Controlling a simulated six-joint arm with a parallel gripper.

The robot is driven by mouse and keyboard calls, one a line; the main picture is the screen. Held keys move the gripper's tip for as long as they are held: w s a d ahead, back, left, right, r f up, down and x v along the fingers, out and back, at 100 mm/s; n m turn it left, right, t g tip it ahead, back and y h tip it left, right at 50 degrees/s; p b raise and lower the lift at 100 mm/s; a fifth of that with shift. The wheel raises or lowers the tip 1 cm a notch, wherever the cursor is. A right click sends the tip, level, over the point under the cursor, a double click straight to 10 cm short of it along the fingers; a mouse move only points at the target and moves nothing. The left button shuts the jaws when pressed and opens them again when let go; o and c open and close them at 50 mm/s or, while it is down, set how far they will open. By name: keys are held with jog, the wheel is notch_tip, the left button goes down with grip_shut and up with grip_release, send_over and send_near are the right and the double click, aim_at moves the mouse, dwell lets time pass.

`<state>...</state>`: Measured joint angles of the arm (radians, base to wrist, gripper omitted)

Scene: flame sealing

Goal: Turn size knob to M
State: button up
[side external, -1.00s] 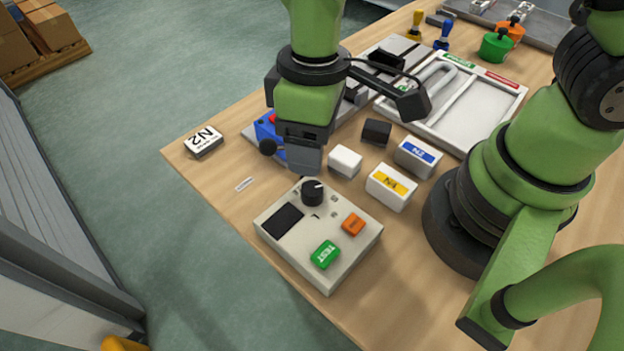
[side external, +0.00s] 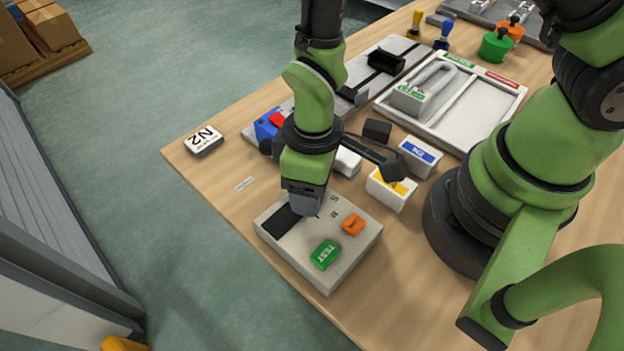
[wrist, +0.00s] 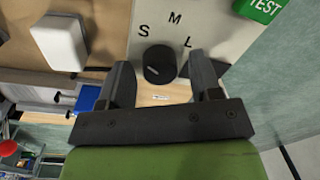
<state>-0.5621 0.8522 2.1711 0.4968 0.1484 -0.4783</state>
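The size knob (wrist: 158,64) is a round black dial with a short white pointer line, on the pale control box (side external: 335,278). The letters S, M and L are printed around it in the wrist view. The pointer's exact reading is too small to tell. My gripper (wrist: 159,60) is open, with one finger on each side of the knob and gaps between. In the side view, my gripper (side external: 306,205) is low over the box and hides the knob.
The box also carries a green TEST button (side external: 325,254), an orange button (side external: 352,224) and a dark display (side external: 282,220). A white block (side external: 348,161) and a yellow-labelled block (side external: 390,190) stand close behind.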

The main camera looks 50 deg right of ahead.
jog(key=c, duration=0.8)
jog(key=shift+m, duration=0.3)
jog(key=m, duration=0.5)
jog(key=shift+s, duration=0.1)
jog(key=m, duration=0.6)
jog(key=shift+t, duration=0.4)
jog(key=o, duration=0.9)
